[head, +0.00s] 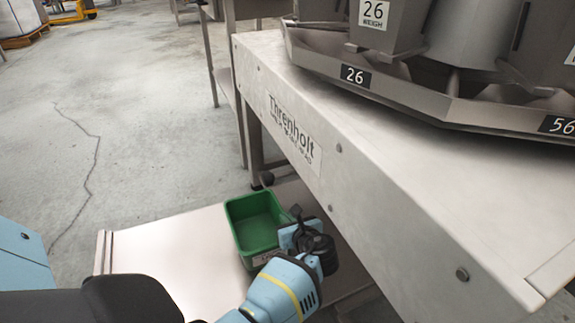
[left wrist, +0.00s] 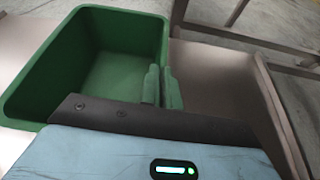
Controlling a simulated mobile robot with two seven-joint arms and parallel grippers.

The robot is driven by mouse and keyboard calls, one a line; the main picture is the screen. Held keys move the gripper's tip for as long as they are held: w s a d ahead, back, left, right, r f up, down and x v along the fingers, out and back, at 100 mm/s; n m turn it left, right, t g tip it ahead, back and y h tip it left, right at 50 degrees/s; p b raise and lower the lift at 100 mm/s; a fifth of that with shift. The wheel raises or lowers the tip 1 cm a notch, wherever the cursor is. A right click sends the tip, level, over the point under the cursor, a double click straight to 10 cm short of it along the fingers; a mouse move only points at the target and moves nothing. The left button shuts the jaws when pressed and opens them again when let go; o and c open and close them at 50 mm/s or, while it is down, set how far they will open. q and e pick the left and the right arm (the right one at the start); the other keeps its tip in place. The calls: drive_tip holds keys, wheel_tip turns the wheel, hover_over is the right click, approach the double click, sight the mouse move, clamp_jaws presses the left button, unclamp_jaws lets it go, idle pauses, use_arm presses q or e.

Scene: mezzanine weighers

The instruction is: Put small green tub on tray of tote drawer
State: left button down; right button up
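The small green tub (head: 252,212) is an open, empty-looking rectangular container. In the head view it is upright over the pale metal tray (head: 165,255), beside the machine's side; I cannot tell whether it touches the tray. My left gripper (head: 297,228) is at the tub's right wall. In the left wrist view the tub (left wrist: 95,55) fills the upper left, and the two fingers (left wrist: 161,87) are close together on either side of its wall, one inside and one outside. They look shut on the wall. My right gripper is not in view.
The weigher's long metal frame (head: 330,150) overhangs on the right, close to my left gripper. Metal legs (head: 250,130) stand beyond. The tray's left part is bare, and the concrete floor (head: 130,110) is open to the left.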

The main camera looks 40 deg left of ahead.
use_arm(q)
drive_tip(key=shift+f+b, duration=1.45)
drive_tip(key=shift+f, duration=0.3)
drive_tip(key=c, duration=2.1)
unclamp_jaws()
drive_tip(key=shift+f, duration=0.15)
drive_tip(key=o, duration=0.5)
drive_tip(key=shift+s+d+r+p, duration=0.15)
drive_tip(key=shift+d+r+p, duration=0.1)
drive_tip(key=shift+d+p, duration=0.05)
drive_tip(key=shift+p+v, duration=2.45)
drive_tip(key=shift+v, duration=3.25)
